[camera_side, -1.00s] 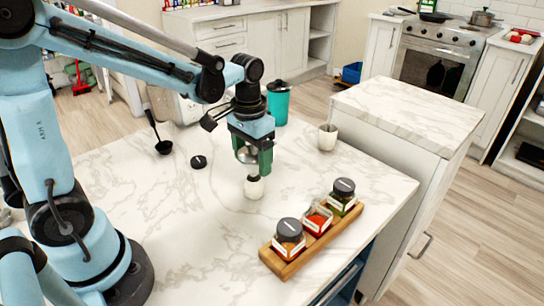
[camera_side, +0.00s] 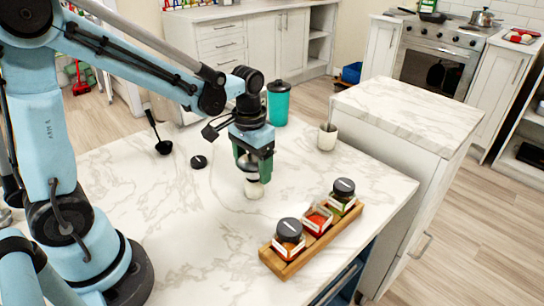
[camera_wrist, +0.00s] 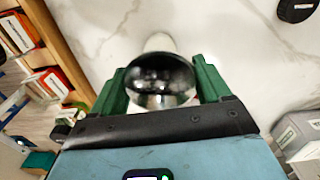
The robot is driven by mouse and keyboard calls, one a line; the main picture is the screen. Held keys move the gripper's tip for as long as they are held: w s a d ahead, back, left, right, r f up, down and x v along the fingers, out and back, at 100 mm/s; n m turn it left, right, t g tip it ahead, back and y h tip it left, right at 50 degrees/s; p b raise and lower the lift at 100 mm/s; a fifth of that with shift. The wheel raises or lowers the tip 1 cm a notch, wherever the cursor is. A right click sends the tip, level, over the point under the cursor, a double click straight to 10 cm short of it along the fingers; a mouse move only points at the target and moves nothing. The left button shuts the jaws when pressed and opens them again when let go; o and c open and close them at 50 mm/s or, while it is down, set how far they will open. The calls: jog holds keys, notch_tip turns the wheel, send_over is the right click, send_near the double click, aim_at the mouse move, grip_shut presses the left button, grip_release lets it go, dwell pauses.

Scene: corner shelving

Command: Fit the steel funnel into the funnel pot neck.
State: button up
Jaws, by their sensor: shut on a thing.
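The shiny steel funnel (camera_side: 250,166) is between the green fingers of my gripper (camera_side: 252,170), which is shut on it. In the wrist view the funnel's dark reflective bowl (camera_wrist: 160,78) fills the space between the two fingers (camera_wrist: 162,88). The small white funnel pot (camera_side: 254,190) stands upright on the marble counter directly below the gripper. In the wrist view a pale part of the pot (camera_wrist: 160,42) shows just past the bowl. The funnel's lower end is at the pot's top in the side view. I cannot tell whether the stem is inside the neck.
A wooden rack (camera_side: 284,267) with several spice jars stands at the front right. A beige cup (camera_side: 327,137) and teal canister (camera_side: 278,102) stand behind. A black lid (camera_side: 198,162) and black ladle (camera_side: 164,147) lie to the left. The counter's front middle is clear.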

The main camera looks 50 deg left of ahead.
jog(key=shift+f, duration=0.3)
jog(key=o, duration=1.4)
jog(key=shift+c, duration=0.2)
notch_tip(320, 180, up, 12)
jog(key=shift+s, duration=0.1)
jog(key=s+d+f+t, duration=0.1)
jog(key=s+f+t, duration=0.3)
jog(key=s+t, duration=0.2)
jog(key=shift+d+m+t, duration=0.2)
jog(key=shift+m+t, duration=0.1)
jog(key=shift+t, duration=0.2)
